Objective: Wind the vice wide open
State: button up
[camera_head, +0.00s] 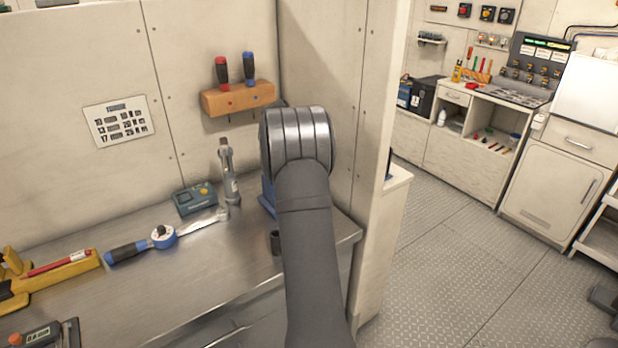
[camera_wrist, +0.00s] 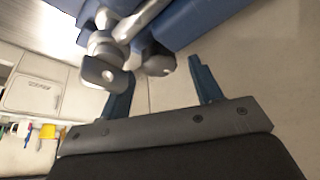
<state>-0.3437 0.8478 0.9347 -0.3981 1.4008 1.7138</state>
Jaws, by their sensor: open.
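The blue vice (camera_head: 267,196) stands on the steel workbench (camera_head: 225,262) at its right end, mostly hidden behind my arm in the head view. In the wrist view its blue body (camera_wrist: 215,20) fills the top. A bright metal bar (camera_wrist: 142,18) and a grey metal screw end (camera_wrist: 104,73) stick out below it, with a dark rounded knob (camera_wrist: 157,62) beside them. My gripper (camera_wrist: 160,68) is open, its two blue fingers pointing up toward these parts. The knob lies between the fingertips in the picture; I cannot tell whether they touch. The vice's jaws are hidden.
A ratchet wrench (camera_head: 140,245), a teal meter (camera_head: 195,198) and an upright grey tool (camera_head: 228,172) are on the bench left of my arm. A wooden rack (camera_head: 238,97) with screwdrivers hangs behind. A partition wall (camera_head: 385,130) stands close on the right; open floor (camera_head: 450,250) lies beyond.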

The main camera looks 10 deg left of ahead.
jog(key=shift+d+f, duration=0.25)
jog(key=shift+f, duration=0.35)
jog(key=c, duration=1)
jog(key=n, duration=0.2)
jog(key=n+t+y, duration=0.1)
jog(key=n, duration=0.1)
jog(key=shift+n+t, duration=0.3)
jog(key=shift+n, duration=0.1)
jog(key=o, duration=1)
jog(key=shift+r, duration=0.1)
